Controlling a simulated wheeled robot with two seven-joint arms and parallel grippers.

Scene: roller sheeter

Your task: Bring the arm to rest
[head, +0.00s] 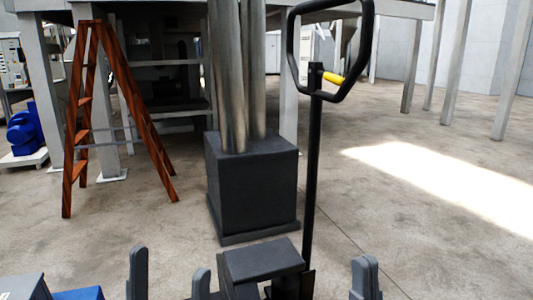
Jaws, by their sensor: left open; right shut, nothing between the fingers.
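My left gripper (168,278) shows at the bottom edge of the head view, left of centre. Its two dark grey fingers stand upright and apart, with nothing seen between them. My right gripper (366,278) shows at the bottom edge, right of centre. Its fingers are together, with nothing seen in them. Only the finger ends of both grippers show; the rest of both arms is cut off below the frame. A pallet jack's dark grey base (262,262) and black upright handle (312,170) are between the two grippers.
A dark block (250,185) bearing tall metal cylinders (236,80) stands ahead. An orange-brown stepladder (130,95) stands left, near a blue machine (25,130). Grey and blue objects (78,293) are at the bottom left. The concrete floor (430,190) on the right is clear.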

